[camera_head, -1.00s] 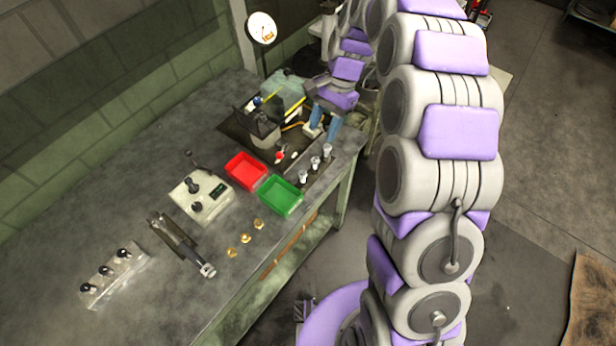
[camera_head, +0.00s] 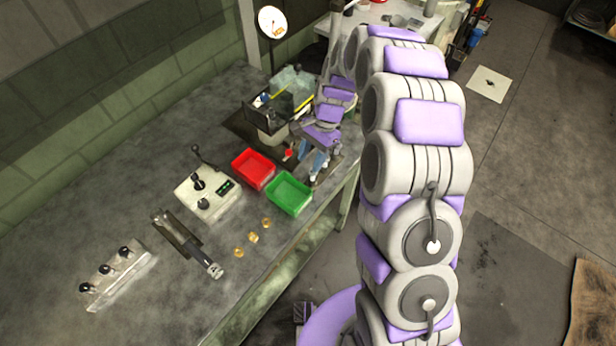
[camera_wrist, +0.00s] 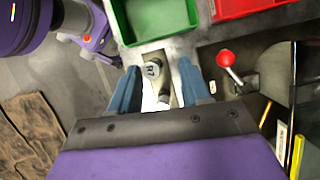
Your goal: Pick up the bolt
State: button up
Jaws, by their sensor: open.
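Silver bolts stand in a row at the bench's right edge; in the head view one bolt (camera_head: 338,150) shows beside my gripper (camera_head: 316,164), and the others are mostly hidden by it. In the wrist view, my gripper (camera_wrist: 159,67) has its two blue fingers spread apart. A bolt (camera_wrist: 152,69) shows in the gap between them, nearer the left finger, with its head towards the camera. A grey cylindrical piece (camera_wrist: 165,96) lies behind it in the gap; I cannot tell whether it is another bolt. Finger contact with the bolt is not visible.
A green bin (camera_head: 289,193) and a red bin (camera_head: 253,170) sit close to the gripper. A red-knobbed lever (camera_wrist: 225,60) stands right of the fingers. A control box (camera_head: 207,194), brass pieces (camera_head: 253,237) and a machine (camera_head: 270,117) are also on the bench.

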aim_at(310, 170)
jog(key=d+f, duration=0.1)
jog(key=s+d+f+b, duration=0.1)
jog(key=f, duration=0.1)
jog(key=shift+d+f, duration=0.2)
jog(key=shift+d, duration=0.1)
jog(key=shift+s+a+f+b, duration=0.2)
jog(key=shift+a+f, duration=0.2)
jog(key=shift+a, duration=0.2)
jog(key=shift+s+a+f+b, duration=0.1)
jog(key=shift+a+f+b, duration=0.05)
jog(key=shift+a+f, duration=0.35)
jog(key=shift+a, duration=0.55)
jog(key=shift+c, duration=1.2)
jog(key=shift+d+r, duration=0.15)
jog(key=shift+d, duration=0.95)
jog(key=c, duration=0.5)
jog(key=shift+c, duration=0.5)
jog(key=shift+a, duration=0.45)
grip_shut()
jog(key=shift+r, duration=0.1)
